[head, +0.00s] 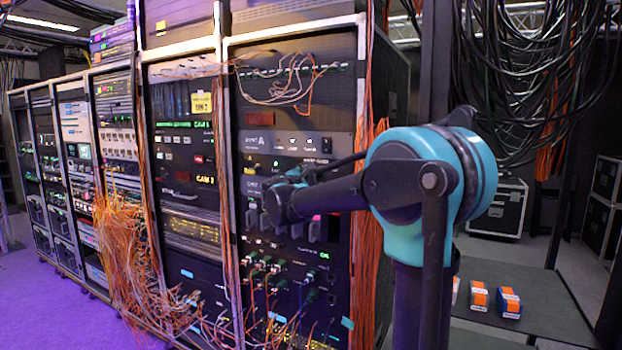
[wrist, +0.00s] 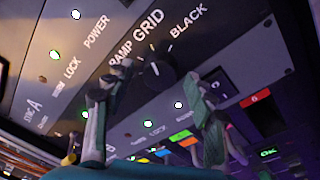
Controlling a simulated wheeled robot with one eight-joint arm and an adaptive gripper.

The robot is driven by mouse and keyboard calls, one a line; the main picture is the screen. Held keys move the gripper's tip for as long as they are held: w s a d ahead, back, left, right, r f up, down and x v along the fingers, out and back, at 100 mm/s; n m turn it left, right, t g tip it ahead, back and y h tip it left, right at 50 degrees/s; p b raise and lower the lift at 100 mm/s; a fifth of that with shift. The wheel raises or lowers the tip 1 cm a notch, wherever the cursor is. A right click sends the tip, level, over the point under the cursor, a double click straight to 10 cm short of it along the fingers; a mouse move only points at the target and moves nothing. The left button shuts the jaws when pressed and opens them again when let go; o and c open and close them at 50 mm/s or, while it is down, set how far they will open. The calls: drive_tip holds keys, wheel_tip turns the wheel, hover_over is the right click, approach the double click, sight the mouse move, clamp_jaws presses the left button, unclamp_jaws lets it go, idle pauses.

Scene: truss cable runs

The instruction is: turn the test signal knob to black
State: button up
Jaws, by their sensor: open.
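The test signal knob (wrist: 157,70) is dark and round, on a dark grey panel in the wrist view. RAMP, GRID and BLACK are printed around it, with BLACK to its upper right. A short white mark at the knob's upper edge seems to point toward GRID. My gripper (wrist: 158,80) is open, with one finger on each side of the knob in the picture. Contact cannot be told. In the head view my gripper (head: 278,198) is in front of the right rack, its fingers small and unclear; the knob cannot be made out there.
The panel carries POWER and LOCK lights (wrist: 54,54) and SYNC A lettering. Coloured buttons (wrist: 180,136) and a red-lit button (wrist: 255,98) lie below. Orange cables (head: 368,230) hang on the rack's right edge. Orange and blue boxes (head: 509,303) sit on a low dark surface.

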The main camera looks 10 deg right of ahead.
drive_tip(key=c, duration=1.2)
drive_tip(key=shift+o, duration=0.2)
drive_tip(key=shift+m, duration=0.3)
drive_tip(key=shift+m+h, duration=0.5)
drive_tip(key=shift+m, duration=3.9)
drive_tip(key=o, duration=1.2)
drive_tip(key=shift+c, duration=0.2)
